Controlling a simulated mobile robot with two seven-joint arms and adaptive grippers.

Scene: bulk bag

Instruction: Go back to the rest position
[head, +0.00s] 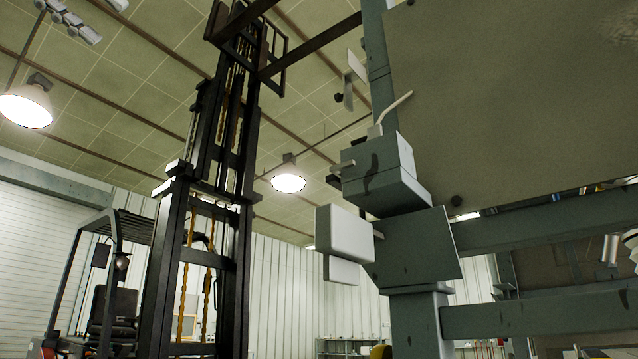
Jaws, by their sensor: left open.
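Of my left gripper, at most a small dark piece (591,353) shows at the bottom edge, right of the grey post. Too little of it shows to make out the fingers, and nothing can be seen held there. My right gripper is not in view. The rest position itself is not marked by anything in view.
A grey post (415,325) with boxes stands right of centre. Grey crossbars (540,312) run right from it, under a large beige-grey panel (520,110). A forklift (205,220) with a tall raised mast stands left. Lamps (288,180) hang from the ceiling.

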